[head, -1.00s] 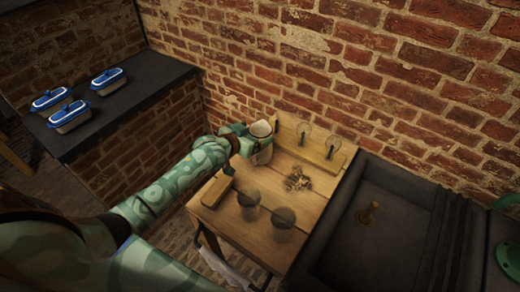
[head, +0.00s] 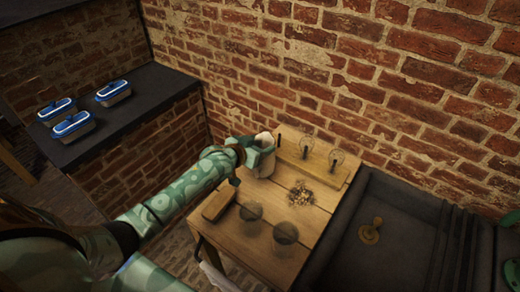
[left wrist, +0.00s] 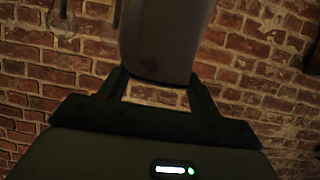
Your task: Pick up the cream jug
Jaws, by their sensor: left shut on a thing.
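The cream jug (head: 264,160) is a pale upright vessel at the back left of the wooden table, beside a wooden rail. My left gripper (head: 250,151) reaches it from the left and is shut on it. In the left wrist view the jug (left wrist: 164,38) shows as a large shaded grey body between the two fingers of the left gripper (left wrist: 160,84). I cannot tell whether its base touches the table. My right gripper is not in view.
The wooden table (head: 262,228) also bears a wooden block (head: 218,204), two dark glass jars (head: 285,233), a small heap of bits (head: 301,193) and a rail (head: 312,164) with glass pieces. A dark basin (head: 400,235) lies right; blue-lidded boxes (head: 114,92) stand on the left counter.

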